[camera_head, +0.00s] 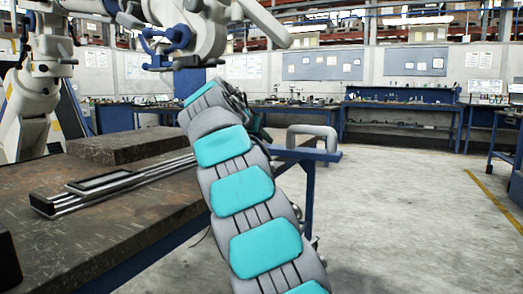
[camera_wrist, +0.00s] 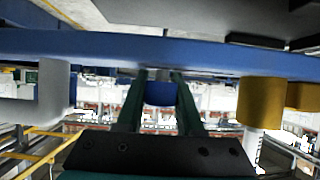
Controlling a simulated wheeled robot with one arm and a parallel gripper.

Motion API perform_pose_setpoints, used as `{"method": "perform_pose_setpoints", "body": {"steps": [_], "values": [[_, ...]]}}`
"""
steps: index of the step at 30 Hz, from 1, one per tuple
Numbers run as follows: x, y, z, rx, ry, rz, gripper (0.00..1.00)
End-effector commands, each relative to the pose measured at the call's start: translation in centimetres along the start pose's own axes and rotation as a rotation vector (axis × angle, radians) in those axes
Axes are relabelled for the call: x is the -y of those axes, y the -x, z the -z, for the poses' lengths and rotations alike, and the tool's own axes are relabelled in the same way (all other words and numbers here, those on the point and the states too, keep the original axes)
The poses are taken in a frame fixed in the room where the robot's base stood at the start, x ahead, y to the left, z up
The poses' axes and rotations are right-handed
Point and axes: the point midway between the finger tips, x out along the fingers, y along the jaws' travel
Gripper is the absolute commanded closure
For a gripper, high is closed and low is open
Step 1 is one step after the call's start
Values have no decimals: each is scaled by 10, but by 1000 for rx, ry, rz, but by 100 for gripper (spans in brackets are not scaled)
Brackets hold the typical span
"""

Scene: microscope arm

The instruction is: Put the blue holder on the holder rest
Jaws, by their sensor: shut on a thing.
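The blue holder (camera_head: 318,154) shows in the head view as a short blue bar to the right of my arm, beyond the table's far right corner. In the wrist view the blue holder (camera_wrist: 225,58) spans the whole width, with a grey post at one side and a gold cylinder at the other. My gripper (camera_wrist: 160,90) is shut on its middle part. My own arm hides the gripper in the head view. I cannot identify the holder rest for certain. Another blue bracket (camera_head: 165,45) hangs on the white microscope arm (camera_head: 190,22) at upper left.
The brown table (camera_head: 150,225) fills the left side. On it are a thick dark slab (camera_head: 125,145) and a long striped rail (camera_head: 110,185) with a flat panel. A white robot arm (camera_head: 35,90) stands at far left. The floor (camera_head: 420,200) on the right is clear.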

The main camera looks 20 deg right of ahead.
Motion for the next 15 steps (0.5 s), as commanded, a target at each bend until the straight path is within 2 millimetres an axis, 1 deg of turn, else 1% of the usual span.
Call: {"method": "perform_pose_setpoints", "body": {"steps": [12,15], "values": [[-2,-14,-27,-2,1,-2,100],[-1,-15,-28,-2,0,-1,100]]}}
